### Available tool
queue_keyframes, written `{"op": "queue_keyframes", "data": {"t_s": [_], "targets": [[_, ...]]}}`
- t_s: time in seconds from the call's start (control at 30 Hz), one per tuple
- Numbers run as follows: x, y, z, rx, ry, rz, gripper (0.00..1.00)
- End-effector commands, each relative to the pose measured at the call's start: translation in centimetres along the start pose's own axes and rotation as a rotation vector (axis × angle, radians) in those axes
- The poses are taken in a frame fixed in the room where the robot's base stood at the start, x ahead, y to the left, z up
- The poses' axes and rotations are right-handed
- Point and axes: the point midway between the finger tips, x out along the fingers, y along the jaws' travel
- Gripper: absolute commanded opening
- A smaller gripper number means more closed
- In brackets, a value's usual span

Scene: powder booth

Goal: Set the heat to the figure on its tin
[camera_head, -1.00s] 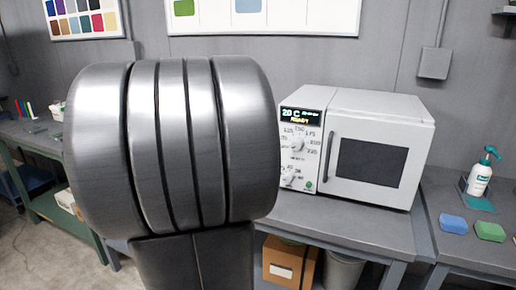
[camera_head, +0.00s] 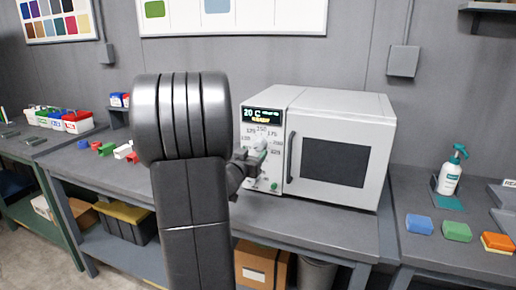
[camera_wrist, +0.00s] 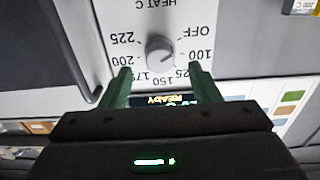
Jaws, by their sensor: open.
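The white oven (camera_head: 345,150) stands on the bench, its door shut. Its display (camera_head: 262,115) reads 20 C with a yellow line that reads READY in the wrist view. The HEAT C knob (camera_wrist: 160,50) is round and grey, ringed by OFF, 100, 125, 150, 175, 200 and 225, upside down in the wrist view. I cannot tell which mark it points at. My gripper (camera_wrist: 158,73) is open, its two green fingers apart just short of the knob, one to each side. In the head view my arm partly hides it by the oven's panel. I cannot make out a tin's figure.
Coloured bins (camera_head: 62,121) and small coloured pieces are at left. The oven's door handle (camera_head: 290,157) is close to the panel.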

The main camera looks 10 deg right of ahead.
Motion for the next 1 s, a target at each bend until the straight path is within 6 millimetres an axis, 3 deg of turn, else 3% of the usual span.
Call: {"op": "queue_keyframes", "data": {"t_s": [0.1, 0.3, 0.67, 0.9, 1.0], "targets": [[2.3, 0.1, 0.0, -0.001, 0.000, 0.002, 0.56], [4.5, 0.0, 0.0, 0.000, 0.000, 0.000, 0.56], [5.1, 0.0, 0.0, 0.000, 0.000, -0.001, 0.56], [5.1, 0.0, 0.0, 0.000, 0.000, -0.001, 0.13], [5.1, 0.0, 0.0, 0.001, 0.000, -0.001, 0.12]]}}
